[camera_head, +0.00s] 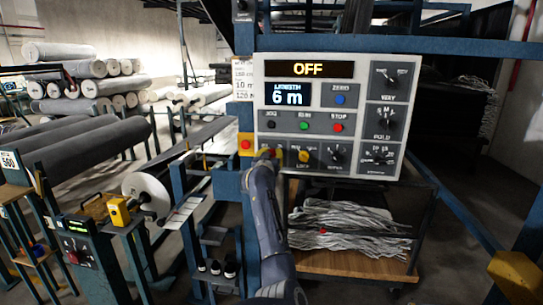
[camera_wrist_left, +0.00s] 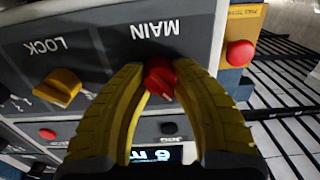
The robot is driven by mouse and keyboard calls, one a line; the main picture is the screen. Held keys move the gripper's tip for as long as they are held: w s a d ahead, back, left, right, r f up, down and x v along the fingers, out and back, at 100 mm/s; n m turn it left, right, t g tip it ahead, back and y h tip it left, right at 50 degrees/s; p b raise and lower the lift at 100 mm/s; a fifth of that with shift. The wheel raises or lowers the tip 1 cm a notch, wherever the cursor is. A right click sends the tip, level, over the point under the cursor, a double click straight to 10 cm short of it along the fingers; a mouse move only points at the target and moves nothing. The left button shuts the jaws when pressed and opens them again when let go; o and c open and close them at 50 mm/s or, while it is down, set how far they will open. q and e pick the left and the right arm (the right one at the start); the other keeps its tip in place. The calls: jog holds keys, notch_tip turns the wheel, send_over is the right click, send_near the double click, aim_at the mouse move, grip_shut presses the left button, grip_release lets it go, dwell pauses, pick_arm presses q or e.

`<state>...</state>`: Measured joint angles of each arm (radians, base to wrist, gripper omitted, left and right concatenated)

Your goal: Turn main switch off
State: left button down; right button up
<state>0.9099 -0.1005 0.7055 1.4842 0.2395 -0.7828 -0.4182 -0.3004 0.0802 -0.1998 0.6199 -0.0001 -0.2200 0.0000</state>
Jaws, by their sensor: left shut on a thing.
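The control panel (camera_head: 350,75) is a grey box with a yellow "OFF" display (camera_head: 308,69) and a blue length display reading 6 m (camera_head: 287,94). My left gripper (camera_head: 268,156) is at the panel's lower left corner and covers the main switch in the head view. In the left wrist view, which is upside down, the red main switch (camera_wrist_left: 160,76) sits by the "MAIN" label. The yellow fingers of my left gripper (camera_wrist_left: 162,85) are shut on its two sides. My right gripper is not in view.
A yellow lock knob (camera_head: 304,156) is just right of the main switch. A red button on a yellow box (camera_head: 246,145) is close on the left. Blue frame posts surround the panel. A cart with grey bundles (camera_head: 350,228) stands below.

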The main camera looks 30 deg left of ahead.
pick_arm(q)
jog(key=shift+r+n, duration=0.1)
jog(key=shift+n, duration=1)
jog(key=c, duration=1)
grip_release()
jog(key=shift+o, duration=0.2)
jog(key=shift+s, duration=0.1)
jog(key=v, duration=1.1)
jog(key=shift+s+d, duration=0.15)
jog(key=shift+s, duration=0.2)
